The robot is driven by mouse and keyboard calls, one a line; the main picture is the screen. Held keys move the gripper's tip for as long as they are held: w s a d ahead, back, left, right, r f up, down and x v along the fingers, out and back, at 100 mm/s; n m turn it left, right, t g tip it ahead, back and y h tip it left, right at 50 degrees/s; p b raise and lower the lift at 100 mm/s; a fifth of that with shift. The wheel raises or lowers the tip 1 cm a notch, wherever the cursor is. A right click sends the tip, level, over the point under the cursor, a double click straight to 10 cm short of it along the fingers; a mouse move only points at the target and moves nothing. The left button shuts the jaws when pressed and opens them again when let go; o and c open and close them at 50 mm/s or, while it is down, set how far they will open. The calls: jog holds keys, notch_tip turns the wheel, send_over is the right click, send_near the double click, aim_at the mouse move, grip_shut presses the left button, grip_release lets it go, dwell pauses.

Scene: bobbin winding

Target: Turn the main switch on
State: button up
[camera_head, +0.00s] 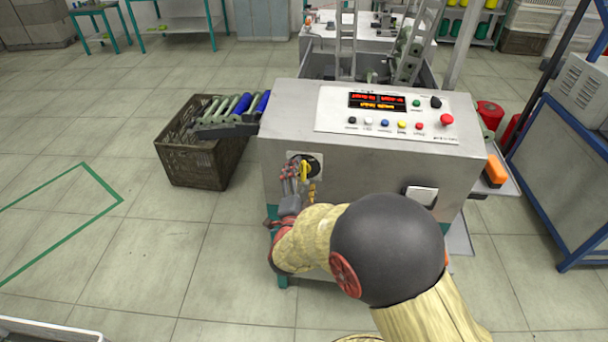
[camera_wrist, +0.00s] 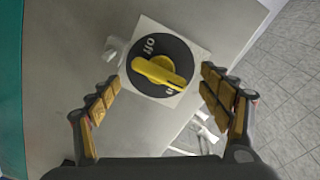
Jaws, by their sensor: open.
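The main switch is a yellow knob (camera_wrist: 160,71) on a black disc with a white square backing plate. In the head view the switch (camera_head: 313,164) sits on the left part of the machine's steel front and is partly hidden by my gripper. An "off" label shows at the disc's upper left, and a partly covered label shows at its lower right. The knob's handle lies slanted, nearly crosswise in the wrist view. My gripper (camera_wrist: 160,80) is open, with one padded finger on each side of the knob. Both fingers look apart from it. It also shows in the head view (camera_head: 296,177).
The machine's control panel (camera_head: 385,113) has a lit display, coloured buttons and a red knob. A brown crate (camera_head: 203,163) stands left of the machine beside blue rollers (camera_head: 240,104). An orange block (camera_head: 495,169) is at the right side. A blue-framed cart (camera_head: 570,160) stands further right. Floor at left is clear.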

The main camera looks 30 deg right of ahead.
jog(key=v, duration=1.1)
